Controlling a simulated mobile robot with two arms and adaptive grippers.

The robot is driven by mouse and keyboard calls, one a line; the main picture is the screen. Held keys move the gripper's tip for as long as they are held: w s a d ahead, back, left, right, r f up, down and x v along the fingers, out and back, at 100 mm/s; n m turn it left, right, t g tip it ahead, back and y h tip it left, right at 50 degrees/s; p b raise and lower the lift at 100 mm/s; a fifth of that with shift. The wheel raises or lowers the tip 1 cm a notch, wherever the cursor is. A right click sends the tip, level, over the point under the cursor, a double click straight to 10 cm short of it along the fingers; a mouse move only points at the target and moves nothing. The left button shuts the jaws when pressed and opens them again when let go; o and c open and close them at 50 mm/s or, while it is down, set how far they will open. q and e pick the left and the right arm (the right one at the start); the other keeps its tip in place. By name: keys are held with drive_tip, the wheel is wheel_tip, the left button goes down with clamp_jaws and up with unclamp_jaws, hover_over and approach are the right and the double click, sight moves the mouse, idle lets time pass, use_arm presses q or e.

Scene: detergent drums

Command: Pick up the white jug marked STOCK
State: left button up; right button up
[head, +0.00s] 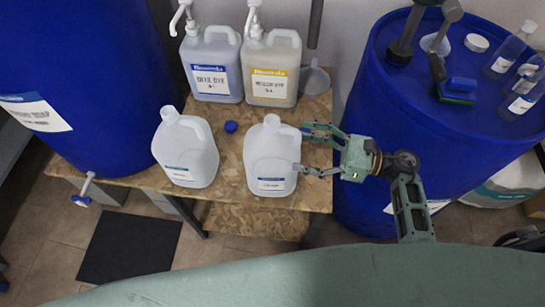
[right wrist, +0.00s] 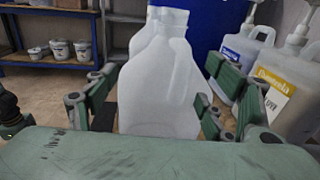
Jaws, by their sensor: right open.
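Two white capped jugs stand on the wooden bench in the head view, a left jug (head: 187,147) and a right jug (head: 270,152). Each has a small blue-and-white label; the print is too small to read surely, so I cannot tell which says STOCK. My right gripper (head: 304,150) is open at the right side of the right jug, its fingertips close to or overlapping the jug's edge. In the right wrist view the near jug (right wrist: 155,95) is upright between the spread fingers of the right gripper (right wrist: 158,95). My left gripper is not in view.
Two pump jugs, a blue-labelled one (head: 213,70) and a yellow-labelled one (head: 271,75), stand behind. A blue cap (head: 231,127) lies between the white jugs. Blue drums flank the bench (head: 230,160), left (head: 85,80) and right (head: 425,120). A grey funnel (head: 314,80) sits at the back right.

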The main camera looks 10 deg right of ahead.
clamp_jaws()
idle(0.6)
